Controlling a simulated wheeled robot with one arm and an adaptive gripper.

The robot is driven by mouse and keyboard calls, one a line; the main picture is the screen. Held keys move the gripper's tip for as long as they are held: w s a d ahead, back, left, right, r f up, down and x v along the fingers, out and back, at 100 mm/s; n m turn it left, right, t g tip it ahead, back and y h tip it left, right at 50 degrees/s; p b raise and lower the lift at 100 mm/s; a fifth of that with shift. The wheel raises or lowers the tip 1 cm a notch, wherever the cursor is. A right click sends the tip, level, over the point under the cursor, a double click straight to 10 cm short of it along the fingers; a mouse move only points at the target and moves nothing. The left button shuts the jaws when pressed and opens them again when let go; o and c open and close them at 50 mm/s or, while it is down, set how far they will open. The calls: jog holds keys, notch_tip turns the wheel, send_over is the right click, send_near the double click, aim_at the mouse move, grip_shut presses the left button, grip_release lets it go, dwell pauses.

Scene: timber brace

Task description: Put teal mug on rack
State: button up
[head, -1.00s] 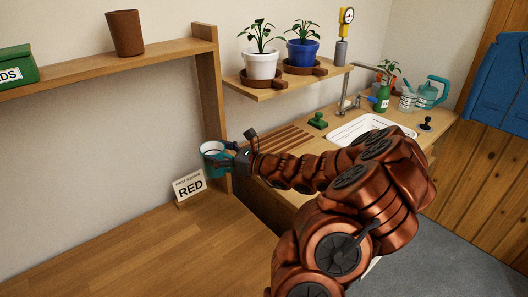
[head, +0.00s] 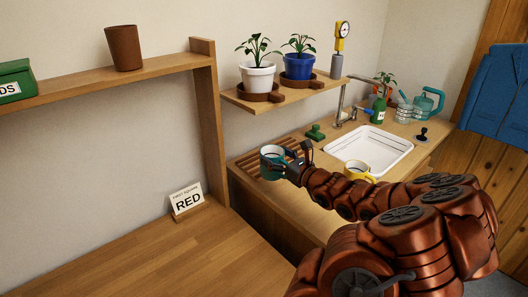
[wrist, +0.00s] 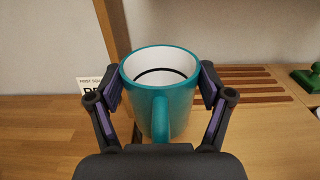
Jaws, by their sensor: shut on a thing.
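The teal mug (head: 270,162) is upright, with a white inside and a dark ring low in it. My gripper (head: 286,168) is shut on it; in the wrist view the fingers (wrist: 160,88) press on both sides of the mug (wrist: 160,105), with the handle facing the camera. The slatted wooden rack (head: 248,165) lies on the counter at the left of the sink, partly hidden behind the mug in the head view. Its slats (wrist: 243,84) show at the right in the wrist view. I cannot tell how high the mug is above the counter.
A yellow mug (head: 357,170) stands by the white sink (head: 376,152). A wooden post (head: 208,125) and the RED sign (head: 187,202) are at the left. A shelf with potted plants (head: 290,93) hangs above.

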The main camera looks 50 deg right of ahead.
jog(key=shift+w+d+f+p, duration=0.45)
jog(key=shift+w+d+f, duration=0.35)
jog(key=shift+w+d, duration=0.8)
jog(key=shift+w+d+f+p, duration=0.45)
jog(key=shift+w+d+f, duration=0.4)
jog(key=shift+w, duration=1.45)
jog(key=shift+w+d+f+p, duration=0.45)
jog(key=shift+w+d+f, duration=0.3)
jog(key=shift+w+d, duration=0.9)
jog(key=shift+w+a+f, duration=0.15)
jog(key=shift+w+a, duration=0.15)
jog(key=shift+a, duration=0.05)
jog(key=o, duration=1.3)
jog(key=shift+s+r, duration=0.1)
jog(key=shift+r, duration=0.1)
jog(key=s, duration=0.4)
jog(key=s+a+b, duration=0.1)
jog(key=s, duration=0.6)
jog(key=shift+s+a, duration=0.2)
jog(key=shift+s, duration=0.15)
